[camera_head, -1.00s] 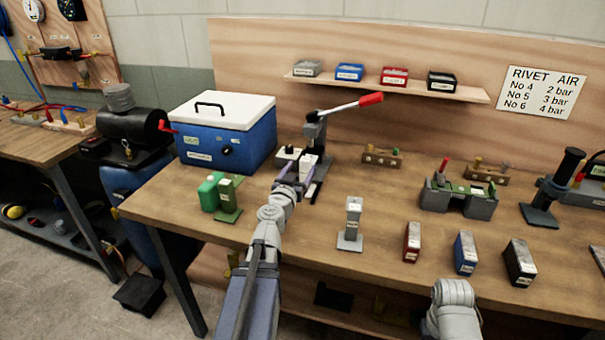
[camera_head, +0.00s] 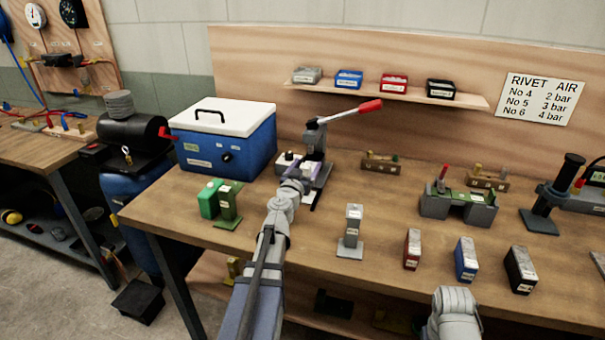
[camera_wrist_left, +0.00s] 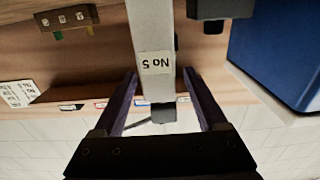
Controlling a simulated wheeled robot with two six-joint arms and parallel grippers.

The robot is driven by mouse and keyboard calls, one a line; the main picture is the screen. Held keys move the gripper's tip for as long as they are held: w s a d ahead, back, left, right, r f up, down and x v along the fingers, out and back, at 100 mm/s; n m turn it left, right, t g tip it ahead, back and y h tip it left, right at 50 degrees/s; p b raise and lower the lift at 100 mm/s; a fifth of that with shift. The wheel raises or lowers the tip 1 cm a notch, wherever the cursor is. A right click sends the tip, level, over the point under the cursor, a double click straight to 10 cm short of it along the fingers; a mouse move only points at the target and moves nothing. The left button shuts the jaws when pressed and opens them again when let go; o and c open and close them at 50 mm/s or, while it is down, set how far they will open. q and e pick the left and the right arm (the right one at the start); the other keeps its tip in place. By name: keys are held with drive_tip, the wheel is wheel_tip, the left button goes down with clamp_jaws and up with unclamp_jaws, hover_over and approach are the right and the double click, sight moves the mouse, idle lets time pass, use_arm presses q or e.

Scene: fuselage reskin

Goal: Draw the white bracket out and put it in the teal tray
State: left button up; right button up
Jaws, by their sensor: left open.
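A pale upright bar labelled "No 5" (camera_wrist_left: 156,85) stands between the fingers of my left gripper (camera_wrist_left: 160,78) in the left wrist view, which looks upside down. The fingers are open, with a visible gap on each side of it. I cannot tell whether this bar is the white bracket or part of the lever tool. In the head view, my left gripper (camera_head: 300,172) is at the foot of the lever tool (camera_head: 315,140) and hides part of it. No teal tray is recognisable. Only part of my right arm shows, without its gripper.
A blue cooler (camera_head: 225,145) stands left of the lever tool. Green blocks (camera_head: 228,205) are left of my forearm, and a grey stand (camera_head: 353,225) is to its right. Red (camera_head: 412,249), blue (camera_head: 466,258) and black (camera_head: 520,270) blocks line the front right. Small bins (camera_head: 395,77) sit on the shelf.

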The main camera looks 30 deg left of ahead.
use_arm(q)
drive_tip(key=shift+x, duration=0.9)
clamp_jaws()
